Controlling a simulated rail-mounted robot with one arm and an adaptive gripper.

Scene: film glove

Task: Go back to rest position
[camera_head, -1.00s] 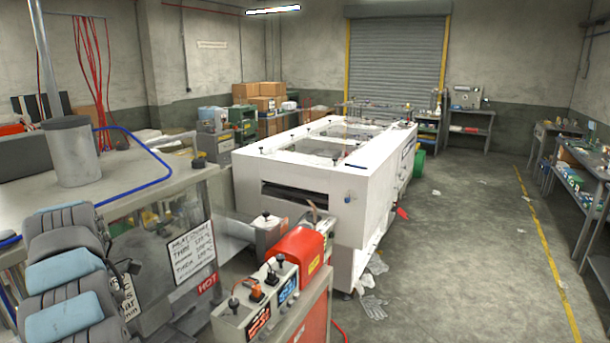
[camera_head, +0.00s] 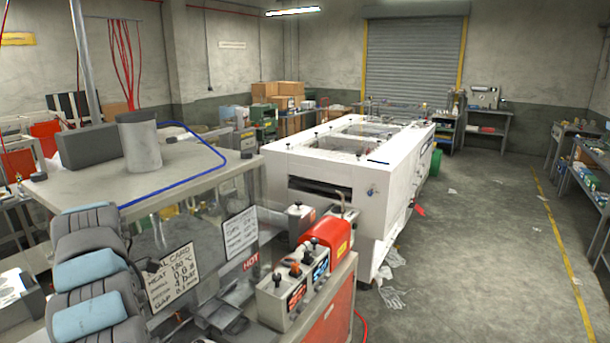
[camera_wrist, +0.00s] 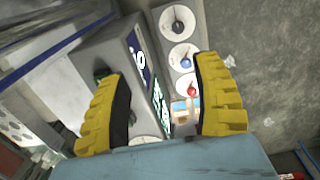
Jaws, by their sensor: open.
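My gripper (camera_wrist: 160,67) shows in the wrist view with its two yellow ribbed fingers spread apart. It is open, and nothing is held between the fingers. Beyond them is a grey panel with several white round dials (camera_wrist: 178,20) and coloured knobs. A grey box-like unit with dark display faces (camera_wrist: 140,50) stands beside the dials, partly behind the left finger. In the head view, my folded grey and blue arm is at the lower left, and the gripper is out of that view.
A workbench (camera_head: 60,190) with a grey cylinder (camera_head: 140,143) stands at left. A control box (camera_head: 290,290) and red housing (camera_head: 330,232) are near the front centre. A long white machine (camera_head: 320,165) stands behind. Crumpled gloves (camera_head: 393,298) lie on the floor. Open floor (camera_head: 480,260) is at right.

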